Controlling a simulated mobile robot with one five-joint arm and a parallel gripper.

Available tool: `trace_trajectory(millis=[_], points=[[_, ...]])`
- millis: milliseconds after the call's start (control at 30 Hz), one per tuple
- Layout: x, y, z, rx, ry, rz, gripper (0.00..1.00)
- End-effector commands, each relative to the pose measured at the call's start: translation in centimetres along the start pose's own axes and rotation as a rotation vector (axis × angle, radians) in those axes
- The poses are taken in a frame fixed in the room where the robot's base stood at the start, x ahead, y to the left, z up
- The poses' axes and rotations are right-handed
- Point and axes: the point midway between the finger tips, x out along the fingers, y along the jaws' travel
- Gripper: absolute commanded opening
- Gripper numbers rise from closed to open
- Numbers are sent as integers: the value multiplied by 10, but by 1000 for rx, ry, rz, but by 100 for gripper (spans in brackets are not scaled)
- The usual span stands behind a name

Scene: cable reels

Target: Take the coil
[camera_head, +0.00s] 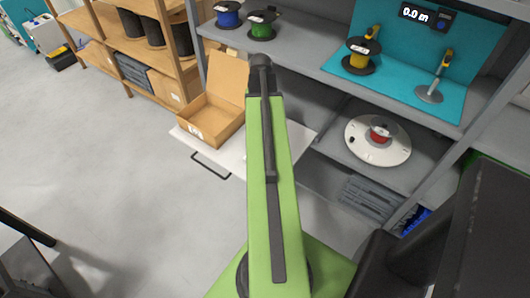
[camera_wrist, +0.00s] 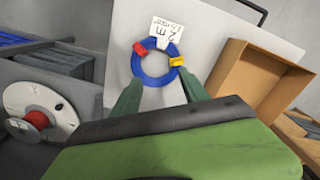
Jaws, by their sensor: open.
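The coil (camera_wrist: 152,80) is a small blue ring with a red tie and a yellow tie. It lies on a white pull-out board (camera_wrist: 212,28) in the wrist view, with a white paper tag (camera_wrist: 166,30) at its far side. My gripper (camera_wrist: 161,74) is open, its two green fingers pointing at the coil's near left and right sides. I cannot tell whether they touch it or how high above the board they are. In the head view my arm hides the coil, and the white board (camera_head: 230,155) shows on both sides of the arm.
An open cardboard box (camera_head: 217,108) stands on the board, left of my arm; it also shows in the wrist view (camera_wrist: 252,72). A white disc with a red spool (camera_head: 378,138) sits on the lower shelf at right. Grey shelving (camera_head: 300,52) rises behind.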

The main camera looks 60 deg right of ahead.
Motion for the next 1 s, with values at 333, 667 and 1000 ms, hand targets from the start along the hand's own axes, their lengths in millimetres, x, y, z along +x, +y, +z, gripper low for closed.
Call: trace_trajectory(millis=[333,667,1000], points=[[7,72,-15,145,0,0,52],[62,71,-14,143,0,0,52],[127,72,-14,143,0,0,52]])
